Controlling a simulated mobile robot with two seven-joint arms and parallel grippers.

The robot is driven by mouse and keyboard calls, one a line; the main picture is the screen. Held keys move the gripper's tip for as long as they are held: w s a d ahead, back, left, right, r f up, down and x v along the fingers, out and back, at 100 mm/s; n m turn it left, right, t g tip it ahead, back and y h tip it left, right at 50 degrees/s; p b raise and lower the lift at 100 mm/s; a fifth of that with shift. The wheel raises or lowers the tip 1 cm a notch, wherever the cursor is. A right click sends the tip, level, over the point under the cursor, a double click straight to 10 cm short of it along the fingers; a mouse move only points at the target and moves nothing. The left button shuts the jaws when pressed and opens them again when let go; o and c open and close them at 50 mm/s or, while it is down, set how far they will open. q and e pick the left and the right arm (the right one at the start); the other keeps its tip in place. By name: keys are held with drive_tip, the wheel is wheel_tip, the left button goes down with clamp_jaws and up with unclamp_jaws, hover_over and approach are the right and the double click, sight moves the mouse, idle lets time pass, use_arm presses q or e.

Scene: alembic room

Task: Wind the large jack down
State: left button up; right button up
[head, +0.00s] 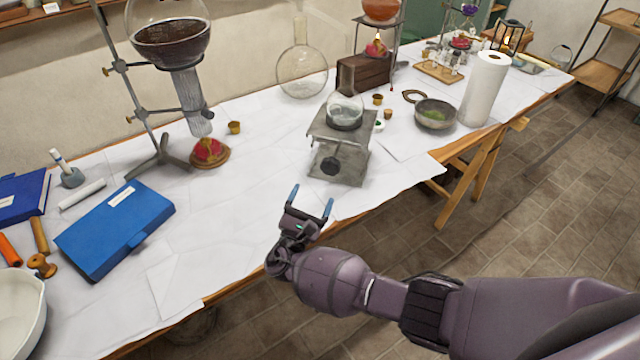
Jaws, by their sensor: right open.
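The large jack (323,127) stands on the paper-covered table in the middle of the head view. It is a grey lab jack with a flat top plate, raised above its base. A dark round knob (330,167) shows on its near side. A small round glass flask (345,108) with pale contents sits on its top plate. My right gripper (309,202) is in front of the jack and a little to the left, at the table's near edge. Its two blue-tipped fingers are apart, with nothing between them, and point toward the jack. My left gripper is not in view.
A stand (143,110) holding a large flask of dark liquid (170,42) is at the left. A blue book (115,228) lies near the front left. Bare paper surrounds the jack's left side.

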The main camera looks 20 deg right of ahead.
drive_tip(key=shift+s+a, duration=0.6)
drive_tip(key=shift+s, duration=0.2)
